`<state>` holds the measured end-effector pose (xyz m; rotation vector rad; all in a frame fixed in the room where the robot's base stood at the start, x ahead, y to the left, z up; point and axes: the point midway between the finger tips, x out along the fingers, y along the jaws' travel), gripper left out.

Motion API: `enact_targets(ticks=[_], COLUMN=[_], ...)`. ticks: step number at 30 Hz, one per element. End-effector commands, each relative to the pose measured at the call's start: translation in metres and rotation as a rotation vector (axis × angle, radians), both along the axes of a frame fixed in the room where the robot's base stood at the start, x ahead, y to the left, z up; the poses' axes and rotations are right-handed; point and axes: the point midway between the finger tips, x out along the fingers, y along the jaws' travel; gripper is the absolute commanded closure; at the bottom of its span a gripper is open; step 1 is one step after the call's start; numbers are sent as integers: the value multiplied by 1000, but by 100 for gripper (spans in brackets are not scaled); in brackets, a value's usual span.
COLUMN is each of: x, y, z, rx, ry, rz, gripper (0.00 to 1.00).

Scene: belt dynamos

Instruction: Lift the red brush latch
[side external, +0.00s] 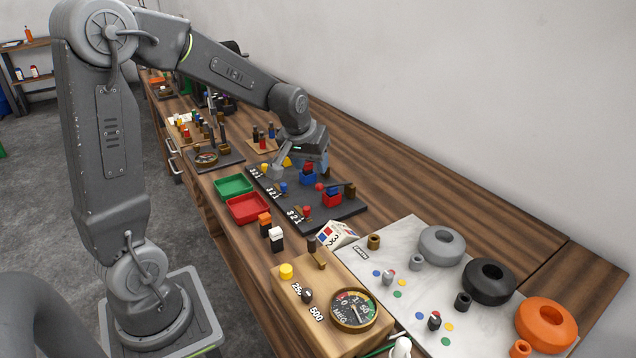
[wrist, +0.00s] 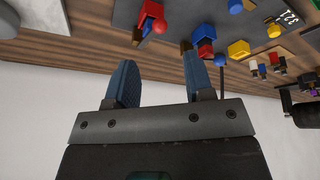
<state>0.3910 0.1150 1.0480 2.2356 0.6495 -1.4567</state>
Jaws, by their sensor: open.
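The dark board (side external: 262,179) carries several small coloured blocks and knobs beside rows of white digits. A red block (side external: 332,200) with a blue part and a dark lever stands toward its right end; it also shows at the top of the wrist view (wrist: 150,9). A blue block (side external: 307,179) with a red part stands behind it, near the right finger in the wrist view (wrist: 204,27). I cannot tell which red part is the brush latch. My gripper (wrist: 157,58) is open and empty above the back of the board, its fingers apart.
A green tray (side external: 234,186) and a red tray (side external: 247,208) lie at the board's front edge. A wooden gauge box (side external: 290,293) and a pale board with large rings (side external: 441,246) stand at the right.

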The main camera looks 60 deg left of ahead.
Motion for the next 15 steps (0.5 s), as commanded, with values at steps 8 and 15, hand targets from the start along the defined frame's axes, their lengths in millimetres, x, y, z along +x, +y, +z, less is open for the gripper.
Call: enact_targets(ticks=[8, 15], x=[18, 27], y=[9, 13], z=[-50, -70], rx=[-1, 0], ry=[3, 0], rz=[0, -1], gripper=[52, 52])
